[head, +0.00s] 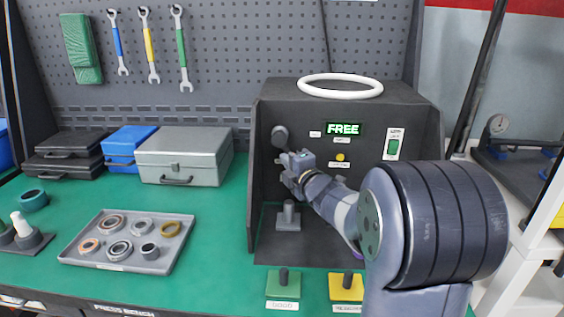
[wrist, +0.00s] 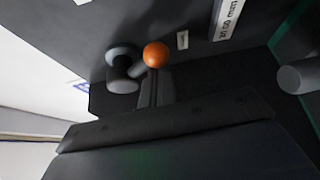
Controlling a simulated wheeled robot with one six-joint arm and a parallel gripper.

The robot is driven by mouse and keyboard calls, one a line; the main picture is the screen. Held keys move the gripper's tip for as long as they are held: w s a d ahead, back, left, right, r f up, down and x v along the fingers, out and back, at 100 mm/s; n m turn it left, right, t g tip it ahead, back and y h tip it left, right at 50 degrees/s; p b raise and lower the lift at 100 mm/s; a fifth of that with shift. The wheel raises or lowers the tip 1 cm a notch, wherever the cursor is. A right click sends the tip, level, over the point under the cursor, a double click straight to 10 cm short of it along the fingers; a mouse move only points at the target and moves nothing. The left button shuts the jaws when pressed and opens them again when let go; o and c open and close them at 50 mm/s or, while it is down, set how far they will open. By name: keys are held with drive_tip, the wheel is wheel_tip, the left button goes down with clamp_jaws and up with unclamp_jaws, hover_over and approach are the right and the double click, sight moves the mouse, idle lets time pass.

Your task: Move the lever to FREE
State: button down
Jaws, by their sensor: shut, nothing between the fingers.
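The lever's round grey hub (head: 280,136) is on the back panel inside the dark test box, at the left. In the wrist view, the lever (wrist: 124,66) has a short grey arm ending in an orange ball (wrist: 156,54). In the head view, the orange ball cannot be made out near my gripper. My gripper (head: 287,166) is just below the hub, shut and empty. In the wrist view its fingers (wrist: 155,88) reach up close to the ball; I cannot tell whether they touch it. A display (head: 343,129) on the panel shows FREE in lit green letters.
A grey post fixture (head: 288,216) stands on the box floor below my gripper. A green switch (head: 393,146) and a yellow button (head: 340,157) are on the panel. A white ring (head: 340,86) lies on top. A tray (head: 76,260) of rings sits left on the green bench.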

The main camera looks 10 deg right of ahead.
drive_tip(key=d+r+n+g+h+p, duration=0.1)
drive_tip(key=n+p, duration=0.1)
drive_tip(key=p, duration=0.1)
drive_tip(key=d+r+n+g+h+p, duration=0.1)
drive_tip(key=n+p, duration=0.1)
drive_tip(key=p, duration=0.1)
drive_tip(key=s+r+n+g+h+p, duration=0.1)
drive_tip(key=r+n+p, duration=0.1)
drive_tip(key=p, duration=0.1)
drive_tip(key=shift+d+n+g, duration=0.3)
drive_tip(key=shift+d+g, duration=0.1)
idle(0.6)
